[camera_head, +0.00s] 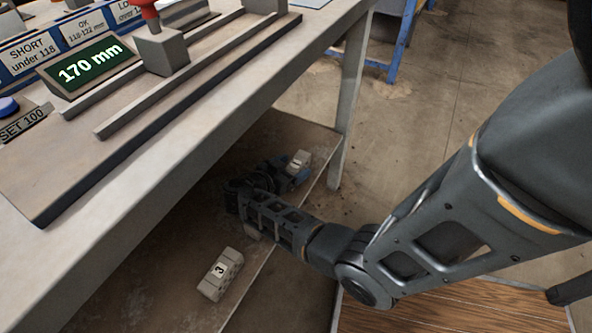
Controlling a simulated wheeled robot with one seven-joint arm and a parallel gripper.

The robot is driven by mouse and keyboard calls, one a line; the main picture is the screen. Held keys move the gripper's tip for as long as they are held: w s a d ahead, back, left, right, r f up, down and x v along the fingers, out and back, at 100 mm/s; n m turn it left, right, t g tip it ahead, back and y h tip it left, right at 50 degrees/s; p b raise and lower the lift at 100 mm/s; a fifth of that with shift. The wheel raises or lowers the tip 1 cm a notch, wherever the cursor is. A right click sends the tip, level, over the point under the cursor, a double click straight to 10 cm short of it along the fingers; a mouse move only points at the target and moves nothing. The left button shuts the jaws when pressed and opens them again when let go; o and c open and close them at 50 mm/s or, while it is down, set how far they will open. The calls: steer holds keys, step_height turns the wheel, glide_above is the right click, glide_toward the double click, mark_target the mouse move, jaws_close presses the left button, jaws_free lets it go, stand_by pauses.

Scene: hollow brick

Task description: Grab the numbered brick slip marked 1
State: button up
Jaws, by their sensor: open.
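A pale brick slip (300,159) lies on the lower shelf just beyond my gripper (284,171); I cannot read any number on it. Another pale brick slip (221,274), marked 3, lies on the shelf nearer to me, left of my forearm. No mark 1 is readable.
The table top (215,145) overhangs the lower shelf (185,270) and limits room above my gripper. A table leg (351,100) stands beyond the far slip. A gauge with a green 170 mm display (88,66) sits on top. Open floor lies right.

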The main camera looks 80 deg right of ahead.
steer(key=c, duration=1.4)
steer(key=shift+r, duration=0.1)
